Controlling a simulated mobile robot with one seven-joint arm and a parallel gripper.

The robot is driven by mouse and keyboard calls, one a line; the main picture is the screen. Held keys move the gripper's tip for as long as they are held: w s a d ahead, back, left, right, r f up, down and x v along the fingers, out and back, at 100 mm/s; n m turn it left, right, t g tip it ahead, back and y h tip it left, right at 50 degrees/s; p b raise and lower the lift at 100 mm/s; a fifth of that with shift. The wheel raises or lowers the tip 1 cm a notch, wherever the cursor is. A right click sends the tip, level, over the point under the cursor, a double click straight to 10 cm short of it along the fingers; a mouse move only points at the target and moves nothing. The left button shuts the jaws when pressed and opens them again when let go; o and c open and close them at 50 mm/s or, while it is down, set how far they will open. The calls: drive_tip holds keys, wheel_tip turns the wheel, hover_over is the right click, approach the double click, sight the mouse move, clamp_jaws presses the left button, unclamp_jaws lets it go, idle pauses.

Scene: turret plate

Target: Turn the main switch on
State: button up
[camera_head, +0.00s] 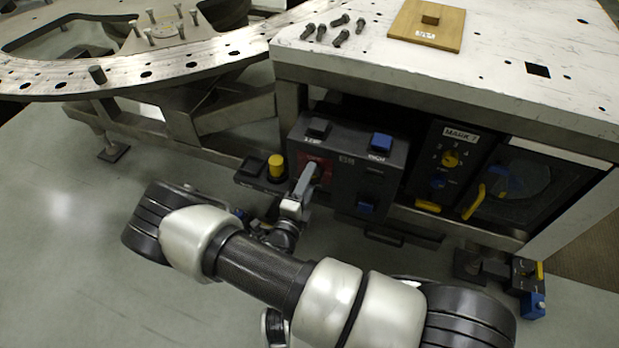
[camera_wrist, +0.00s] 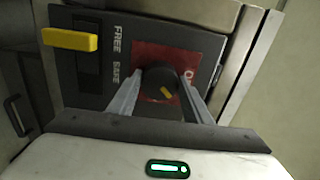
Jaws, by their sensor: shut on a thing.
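The main switch appears to be the black round knob (camera_wrist: 160,80) with a yellow pointer mark, set on a red plate (camera_wrist: 190,62) in the wrist view. Part of a label, seemingly starting with "O", shows to its right. My gripper (camera_wrist: 161,88) is shut on the knob, one finger on each side of it. In the head view the red plate (camera_head: 325,164) is on the left part of the dark control box, and my gripper (camera_head: 309,175) reaches it from below and hides the knob there.
A yellow lever (camera_wrist: 70,39) is beside the knob, near the words "FREE" and "SAFE". In the head view a yellow button (camera_head: 276,166) stands left of the control box (camera_head: 345,140). The "MARK 7" panel (camera_head: 450,160) is to the right. Bolts (camera_head: 341,38) and a wooden plate (camera_head: 443,20) lie on the bench top.

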drive_tip(key=m+p, duration=0.1)
drive_tip(key=m, duration=0.8)
drive_tip(key=shift+a, duration=0.1)
drive_tip(key=shift+m, duration=0.4)
drive_tip(key=o, duration=1.1)
drive_tip(key=shift+c, duration=0.2)
drive_tip(key=p+v, duration=0.1)
drive_tip(key=v, duration=1.6)
drive_tip(key=shift+s+a+p, duration=0.2)
drive_tip(key=shift+p, duration=0.2)
drive_tip(key=shift+f, duration=0.15)
